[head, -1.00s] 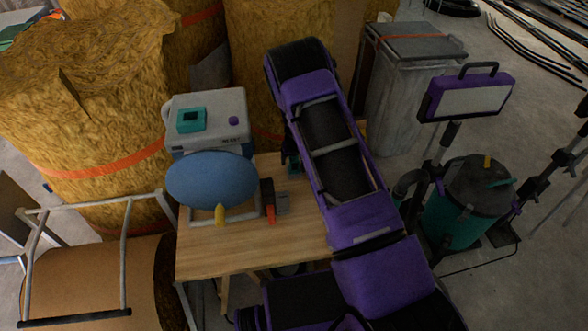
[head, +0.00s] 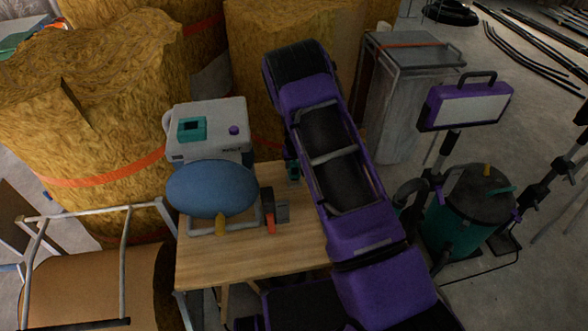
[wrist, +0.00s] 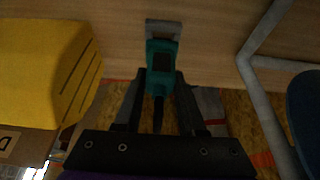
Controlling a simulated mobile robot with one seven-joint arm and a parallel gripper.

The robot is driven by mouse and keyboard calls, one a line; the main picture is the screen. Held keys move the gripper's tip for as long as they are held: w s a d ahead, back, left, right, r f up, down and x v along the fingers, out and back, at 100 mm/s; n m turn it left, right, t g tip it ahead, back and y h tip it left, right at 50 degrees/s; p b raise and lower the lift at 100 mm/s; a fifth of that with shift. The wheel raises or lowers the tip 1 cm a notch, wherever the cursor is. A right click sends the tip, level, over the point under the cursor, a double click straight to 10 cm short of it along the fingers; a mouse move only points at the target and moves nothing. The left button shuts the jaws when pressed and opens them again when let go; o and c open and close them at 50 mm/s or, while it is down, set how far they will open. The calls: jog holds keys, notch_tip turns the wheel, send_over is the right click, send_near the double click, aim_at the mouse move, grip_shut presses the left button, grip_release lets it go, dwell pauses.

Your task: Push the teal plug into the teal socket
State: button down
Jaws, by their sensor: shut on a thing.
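My gripper (wrist: 158,95) is shut on the teal plug (wrist: 162,62), which sits between its two dark fingers. A grey end piece of the plug points to the top of the wrist view. In the head view the plug (head: 293,171) shows small over the back of the wooden table, mostly behind my purple arm. The teal socket (head: 192,129), with a dark opening, is on top of the light grey box at the back left of the table. Plug and socket are clearly apart, with the plug to the right. The socket cannot be made out in the wrist view.
A blue oval pad (head: 212,189) on a grey tube frame stands in front of the grey box (head: 230,110). A dark block with an orange part (head: 269,212) sits beside it. The front of the wooden table (head: 240,260) is clear. Straw bales (head: 90,120) stand behind.

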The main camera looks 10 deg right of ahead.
notch_tip(320, 180, up, 8)
jog(key=shift+p, duration=0.4)
